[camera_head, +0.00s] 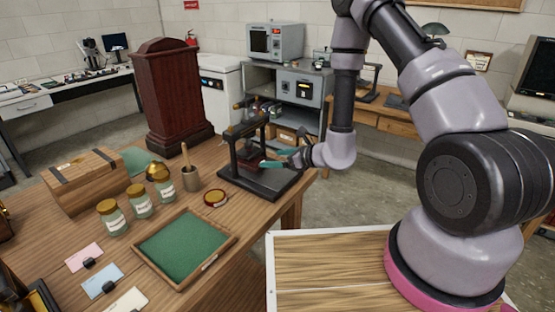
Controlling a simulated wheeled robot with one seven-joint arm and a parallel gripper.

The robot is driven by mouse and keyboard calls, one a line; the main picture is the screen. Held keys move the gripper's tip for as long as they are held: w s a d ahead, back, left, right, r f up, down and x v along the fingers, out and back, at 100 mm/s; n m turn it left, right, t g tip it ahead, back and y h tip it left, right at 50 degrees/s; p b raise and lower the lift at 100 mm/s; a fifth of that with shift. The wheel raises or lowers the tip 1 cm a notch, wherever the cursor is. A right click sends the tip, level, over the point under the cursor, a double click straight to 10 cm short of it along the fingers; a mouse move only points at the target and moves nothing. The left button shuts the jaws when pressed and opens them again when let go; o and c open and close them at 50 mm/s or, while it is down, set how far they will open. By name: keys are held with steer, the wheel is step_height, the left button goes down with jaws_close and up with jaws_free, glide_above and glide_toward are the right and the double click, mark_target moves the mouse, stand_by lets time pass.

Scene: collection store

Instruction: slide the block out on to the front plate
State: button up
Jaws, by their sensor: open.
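A small black press-like frame (234,152) stands near the right end of the wooden table. Its flat dark base plate (238,182) reaches out toward the front. A dark reddish-brown block (253,158) appears to sit inside the frame, partly hidden by the uprights and by my gripper. My gripper (272,164) is at the right side of the frame, with its teal fingertips pointing left, close to the block. The fingers look open. I cannot tell whether they touch the block.
A green-lined tray (232,250), a small round lidded tin (215,197), a mortar with pestle (191,178) and several labelled jars (141,201) stand left of the frame. A wooden chest (85,182) and a tall dark red cabinet (172,98) are farther back.

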mark_target(257, 160)
steer(key=shift+a, duration=0.1)
steer(key=x, duration=1)
steer(key=shift+w+a+f, duration=0.1)
steer(key=shift+w+a, duration=0.15)
steer(key=shift+w, duration=0.05)
